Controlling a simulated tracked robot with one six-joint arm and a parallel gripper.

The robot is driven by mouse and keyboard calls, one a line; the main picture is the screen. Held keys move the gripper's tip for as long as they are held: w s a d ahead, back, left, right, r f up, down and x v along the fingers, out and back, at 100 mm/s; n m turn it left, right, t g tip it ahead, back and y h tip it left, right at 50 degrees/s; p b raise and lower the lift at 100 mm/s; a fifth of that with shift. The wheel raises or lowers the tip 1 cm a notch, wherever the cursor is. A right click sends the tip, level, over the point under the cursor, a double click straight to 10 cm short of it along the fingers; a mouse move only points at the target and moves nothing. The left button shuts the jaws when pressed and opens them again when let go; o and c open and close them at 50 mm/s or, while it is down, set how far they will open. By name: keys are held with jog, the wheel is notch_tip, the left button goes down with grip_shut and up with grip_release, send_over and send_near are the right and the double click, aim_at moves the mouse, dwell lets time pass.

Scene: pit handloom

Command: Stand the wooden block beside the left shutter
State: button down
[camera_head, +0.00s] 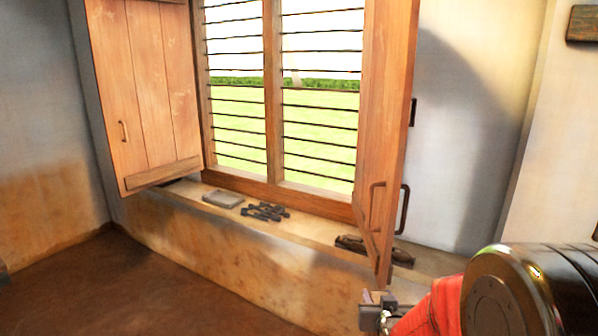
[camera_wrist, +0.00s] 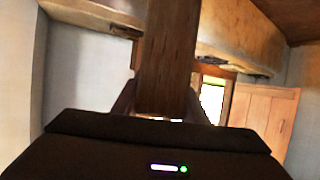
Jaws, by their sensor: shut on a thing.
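The left shutter (camera_head: 145,90) is an open plank shutter with a small handle, at the left of the window in the head view. A wooden shutter also shows at the right of the wrist view (camera_wrist: 268,120). My gripper (camera_head: 378,312) is low at the bottom of the head view, in front of the sill wall and right of the window's middle. In the wrist view the dark brown wooden block (camera_wrist: 168,55) stands out from between the two fingers, which are shut on it. I cannot make out the block in the head view. The gripper is well apart from the left shutter.
The sill (camera_head: 310,228) carries a grey flat slab (camera_head: 223,198), several small dark pieces (camera_head: 265,212) and a dark long object (camera_head: 350,243) by the right shutter. The right shutter (camera_head: 388,120) swings out into the room. The floor (camera_head: 150,290) at the left is clear.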

jog(key=shift+n+y, duration=0.5)
jog(key=shift+y, duration=0.1)
jog(key=a, duration=0.5)
jog(key=shift+w+r, duration=0.15)
jog(key=shift+s, duration=0.75)
